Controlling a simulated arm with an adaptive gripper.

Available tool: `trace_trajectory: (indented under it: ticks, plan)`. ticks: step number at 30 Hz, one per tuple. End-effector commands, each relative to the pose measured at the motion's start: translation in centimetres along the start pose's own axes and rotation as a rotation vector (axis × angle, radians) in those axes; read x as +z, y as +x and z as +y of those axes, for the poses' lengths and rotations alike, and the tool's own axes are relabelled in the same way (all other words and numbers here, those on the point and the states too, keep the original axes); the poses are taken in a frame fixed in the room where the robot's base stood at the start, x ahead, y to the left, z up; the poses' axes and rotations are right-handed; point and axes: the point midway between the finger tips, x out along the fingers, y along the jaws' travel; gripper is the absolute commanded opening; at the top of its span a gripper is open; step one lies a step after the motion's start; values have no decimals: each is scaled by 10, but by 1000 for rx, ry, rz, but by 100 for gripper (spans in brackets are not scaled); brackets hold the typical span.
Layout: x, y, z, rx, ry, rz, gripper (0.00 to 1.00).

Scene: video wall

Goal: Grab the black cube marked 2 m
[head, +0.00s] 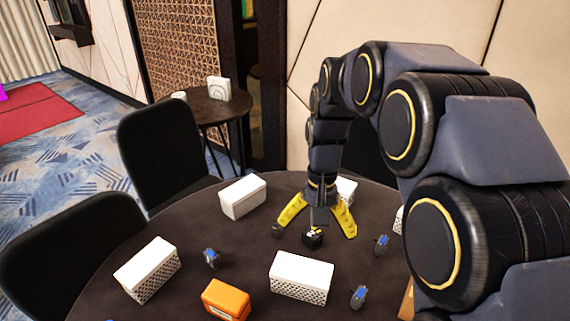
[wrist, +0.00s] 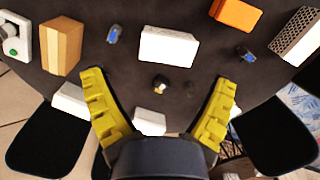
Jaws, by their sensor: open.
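A small black cube (head: 313,239) with white and yellow marks on its top rests on the dark round table. It also shows in the wrist view (wrist: 160,85), between the fingers and a little nearer the left one. The mark is too small to read. My gripper (head: 315,228) points down over the cube with its yellow fingers spread wide. In the wrist view my gripper (wrist: 160,78) is open and empty, with clear gaps between each finger and the cube.
White speaker-like boxes (head: 301,277) stand around on the round table (head: 190,228), one close in front of the cube. An orange box (head: 226,299) and small blue-and-dark items (head: 211,258) lie nearby. Black chairs (head: 165,150) surround the table.

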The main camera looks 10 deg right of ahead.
Motion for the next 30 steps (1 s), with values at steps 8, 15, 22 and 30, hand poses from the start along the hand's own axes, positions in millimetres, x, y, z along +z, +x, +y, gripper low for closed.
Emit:
trace_trajectory:
  ticks: [8,15,22,30]
  plan:
    - [-110,51,-27,-18,200,26,86]
    - [-185,118,-37,-24,374,55,86]
    - [-227,173,-36,-26,503,81,86]
    - [-239,198,-34,-26,545,91,86]
